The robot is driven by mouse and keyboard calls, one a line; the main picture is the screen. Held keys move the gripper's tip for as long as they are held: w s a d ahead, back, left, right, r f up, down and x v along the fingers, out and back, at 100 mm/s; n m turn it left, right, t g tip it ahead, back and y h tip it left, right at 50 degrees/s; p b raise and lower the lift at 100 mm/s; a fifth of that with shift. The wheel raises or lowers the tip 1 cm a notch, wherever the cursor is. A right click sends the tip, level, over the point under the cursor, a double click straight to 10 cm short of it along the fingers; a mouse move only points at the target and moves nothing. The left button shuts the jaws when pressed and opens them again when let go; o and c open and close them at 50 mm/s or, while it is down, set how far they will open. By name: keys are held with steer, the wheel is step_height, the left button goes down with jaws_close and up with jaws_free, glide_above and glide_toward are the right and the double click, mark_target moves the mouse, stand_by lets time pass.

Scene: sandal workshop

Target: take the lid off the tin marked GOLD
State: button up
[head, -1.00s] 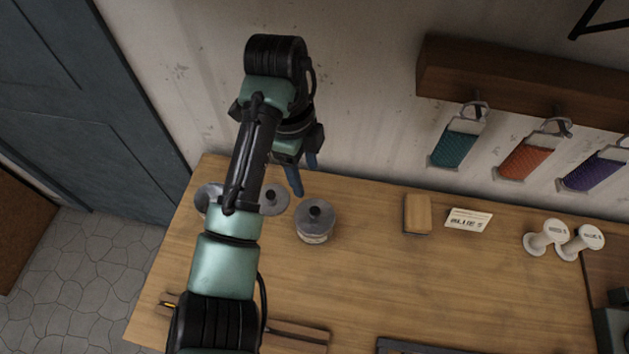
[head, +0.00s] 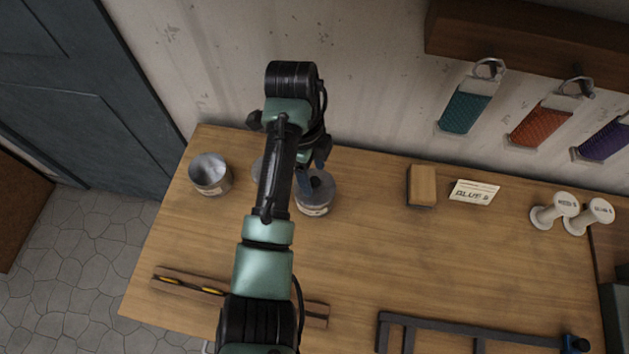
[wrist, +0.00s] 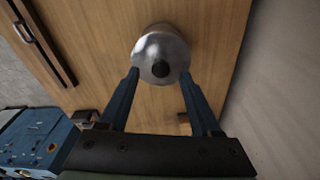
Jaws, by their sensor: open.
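A lidded grey tin (head: 316,201) with a dark round knob stands upright on the wooden table. Its pale label is too small to read, so I cannot tell if it says GOLD. My gripper (wrist: 160,73) is open and points down at this tin. In the wrist view the shiny lid (wrist: 164,43) with its black knob lies between the blue fingertips, which seem apart from the knob. An open, lidless tin (head: 209,176) stands at the table's left end. A loose lid (head: 258,169) lies beside it, mostly hidden behind my arm.
A wooden block (head: 422,184), a "GLUES" card (head: 474,192) and white spools (head: 553,210) stand to the right. A wooden strip (head: 185,285) and a dark frame (head: 450,326) lie at the front. Coloured straps (head: 465,108) hang from the wall. The middle table (head: 370,260) is clear.

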steer(key=shift+f, duration=1)
jaws_close()
steer(key=shift+r, duration=0.15)
